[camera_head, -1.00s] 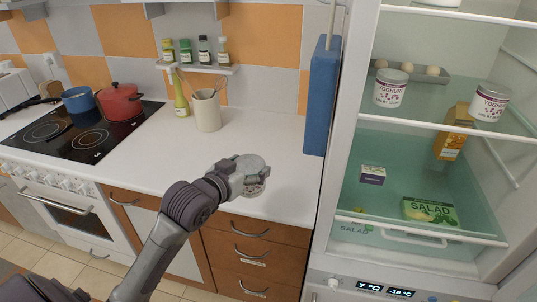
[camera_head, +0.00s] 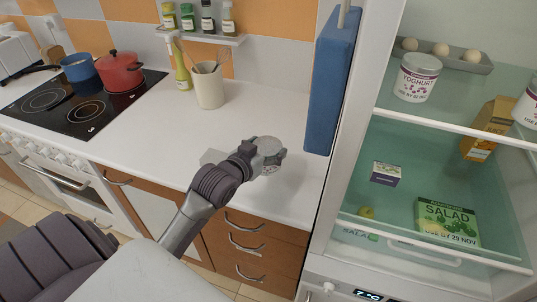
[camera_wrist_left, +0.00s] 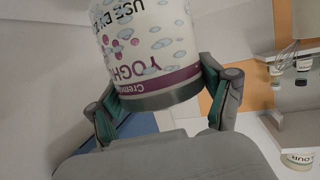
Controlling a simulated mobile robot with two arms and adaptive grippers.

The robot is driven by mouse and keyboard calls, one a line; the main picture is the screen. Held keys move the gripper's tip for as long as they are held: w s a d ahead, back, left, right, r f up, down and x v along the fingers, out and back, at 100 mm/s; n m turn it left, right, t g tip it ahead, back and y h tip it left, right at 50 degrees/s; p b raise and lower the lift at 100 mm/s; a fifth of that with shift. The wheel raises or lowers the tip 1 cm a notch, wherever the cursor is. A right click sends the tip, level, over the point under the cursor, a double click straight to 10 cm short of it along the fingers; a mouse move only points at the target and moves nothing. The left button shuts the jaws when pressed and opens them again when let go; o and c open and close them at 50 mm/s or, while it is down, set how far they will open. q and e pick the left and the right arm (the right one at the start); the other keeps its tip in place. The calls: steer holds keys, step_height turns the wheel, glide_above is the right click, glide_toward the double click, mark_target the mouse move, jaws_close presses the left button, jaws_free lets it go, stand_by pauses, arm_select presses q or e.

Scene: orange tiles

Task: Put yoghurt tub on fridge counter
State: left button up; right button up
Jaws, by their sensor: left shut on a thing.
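My left gripper (camera_head: 266,156) is over the right part of the white counter (camera_head: 270,108), close to its front edge and left of the fridge. In the left wrist view the gripper (camera_wrist_left: 158,88) is shut on a white yoghurt tub (camera_wrist_left: 150,40) with purple print and a grey rim, with one finger on each side. The tub looks upside down there and has wet drops on it. In the head view the gripper mostly hides the tub, and I cannot tell whether it touches the counter. My right gripper is not in view.
The open fridge (camera_head: 392,139) holds another yoghurt tub (camera_head: 416,78), eggs (camera_head: 441,49), a carton (camera_head: 489,129), a purple box (camera_head: 386,173) and a salad pack (camera_head: 447,222). A blue panel (camera_head: 331,82) borders the counter. A utensil holder (camera_head: 209,88), red pot (camera_head: 119,72) and hob stand left.

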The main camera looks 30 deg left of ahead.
arm_select(q)
steer(key=shift+w+f, duration=0.1)
steer(key=shift+f, duration=0.85)
step_height(320, 180, down, 2)
steer(key=shift+w+f, duration=0.15)
steer(key=shift+f, duration=0.3)
steer(key=o, duration=1.3)
steer(key=shift+c, duration=0.2)
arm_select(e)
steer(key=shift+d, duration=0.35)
arm_select(q)
steer(key=shift+r, duration=0.15)
